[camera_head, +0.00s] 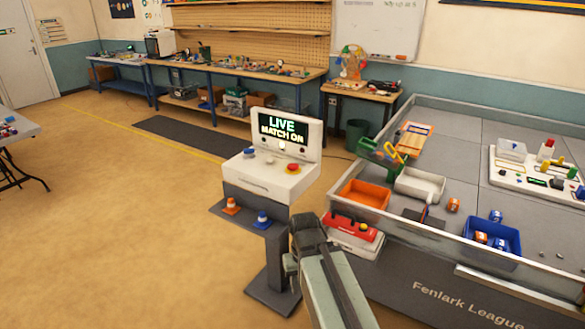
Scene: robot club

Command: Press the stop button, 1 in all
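A red button on a yellow base (292,168), which looks like the stop button, sits at the right of the sloped top of a white console (262,184). The console's upright screen (283,129) reads "LIVE MATCH ON". My gripper (305,230) is at the end of my arm, lower and nearer than the console, just right of its dark stand. It appears apart from the red button. My gripper is seen from behind, so its fingers are hidden and I cannot tell whether they are open.
Other small buttons sit left of the red one. A walled field table (480,200) with bins is close on the right. The floor at left is clear.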

